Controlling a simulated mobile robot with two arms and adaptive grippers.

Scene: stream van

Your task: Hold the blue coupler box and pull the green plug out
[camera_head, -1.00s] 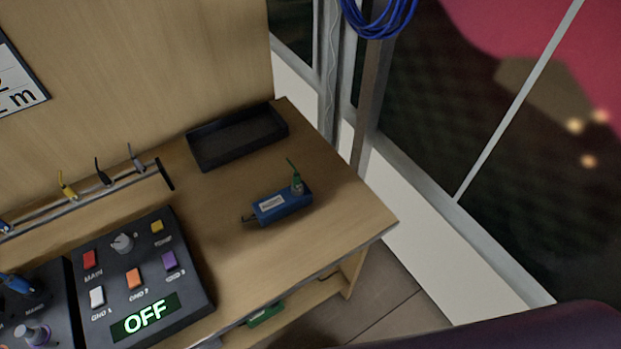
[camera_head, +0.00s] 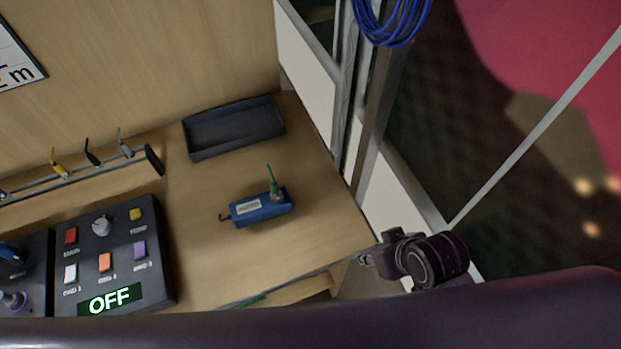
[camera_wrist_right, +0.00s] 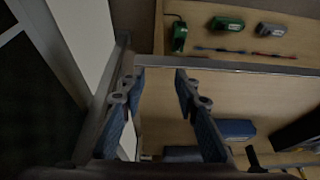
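The blue coupler box (camera_head: 262,207) lies on the wooden tabletop in the head view, with a white label and a short dark lead at its left end. The green plug (camera_head: 274,186) stands upright in the top of its right end, with a green cable rising from it. My right gripper (camera_head: 369,258) is by the table's front right corner, apart from the box. In the right wrist view its two fingers (camera_wrist_right: 157,82) are spread with nothing between them. A blue block (camera_wrist_right: 235,128) shows there beyond the fingers; I cannot tell whether it is the coupler box. My left gripper is out of view.
A black tray (camera_head: 234,151) sits behind the box. A control panel (camera_head: 112,300) reading OFF is at left, near a cable rack (camera_head: 78,178). A window post (camera_head: 372,130) stands to the right. The tabletop around the box is clear.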

